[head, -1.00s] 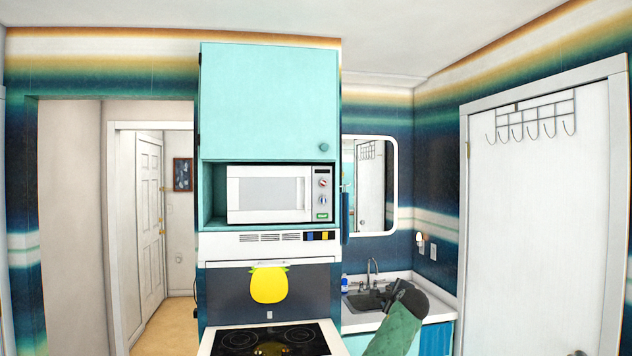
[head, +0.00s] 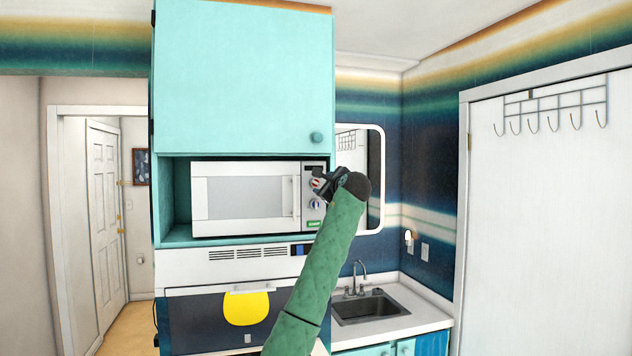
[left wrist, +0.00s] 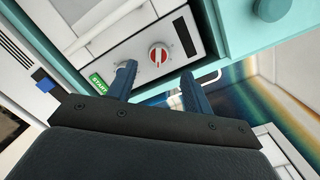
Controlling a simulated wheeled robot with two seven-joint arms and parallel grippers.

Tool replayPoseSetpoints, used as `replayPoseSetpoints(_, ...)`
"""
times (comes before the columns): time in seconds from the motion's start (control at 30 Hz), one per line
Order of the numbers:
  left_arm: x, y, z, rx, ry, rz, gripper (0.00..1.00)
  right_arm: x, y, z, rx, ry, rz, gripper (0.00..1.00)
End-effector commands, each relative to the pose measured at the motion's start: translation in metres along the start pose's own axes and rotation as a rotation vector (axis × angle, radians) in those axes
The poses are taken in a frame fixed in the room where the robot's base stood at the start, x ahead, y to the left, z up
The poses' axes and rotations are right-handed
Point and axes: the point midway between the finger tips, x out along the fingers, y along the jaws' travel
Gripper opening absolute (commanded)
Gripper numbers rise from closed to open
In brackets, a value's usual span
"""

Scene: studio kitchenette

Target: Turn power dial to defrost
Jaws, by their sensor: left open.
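The white microwave (head: 245,198) sits in a teal cabinet niche. Its control panel has an upper dial with red and white (head: 316,183), also seen in the left wrist view (left wrist: 159,55). A lower dial (head: 315,204) is below it. In the left wrist view the lower dial is mostly hidden behind one finger. The dial markings are too small to read. My left gripper (head: 321,186) is at the panel, open, with its two fingers (left wrist: 158,72) spread on either side below the upper dial. I cannot tell whether they touch anything. My right gripper is not in view.
A green start button (head: 313,224) is at the panel's bottom. A teal cabinet door (head: 240,75) with a round knob hangs above the niche. The white vent panel (head: 225,268) is below. A mirror (head: 374,150) and sink (head: 369,308) are to the right.

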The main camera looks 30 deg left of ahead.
Motion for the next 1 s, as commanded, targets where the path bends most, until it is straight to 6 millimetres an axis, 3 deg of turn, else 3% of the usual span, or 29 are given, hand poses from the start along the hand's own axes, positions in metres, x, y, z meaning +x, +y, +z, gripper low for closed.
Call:
replayPoseSetpoints(0.07,0.01,-0.002,0.002,0.001,0.001,0.002,0.51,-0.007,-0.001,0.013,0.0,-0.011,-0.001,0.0)
replayPoseSetpoints(0.4,0.052,-0.001,0.001,0.0,0.001,0.002,0.51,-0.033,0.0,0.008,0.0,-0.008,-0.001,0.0)
replayPoseSetpoints(0.83,0.061,0.001,-0.001,-0.001,0.001,0.0,0.51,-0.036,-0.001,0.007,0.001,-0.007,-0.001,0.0)
replayPoseSetpoints(0.87,0.061,0.001,-0.001,-0.001,0.001,0.0,0.49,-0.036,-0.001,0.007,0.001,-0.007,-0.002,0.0)
replayPoseSetpoints(1.0,0.061,0.001,-0.001,-0.001,0.001,0.001,0.21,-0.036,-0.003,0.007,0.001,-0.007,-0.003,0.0)
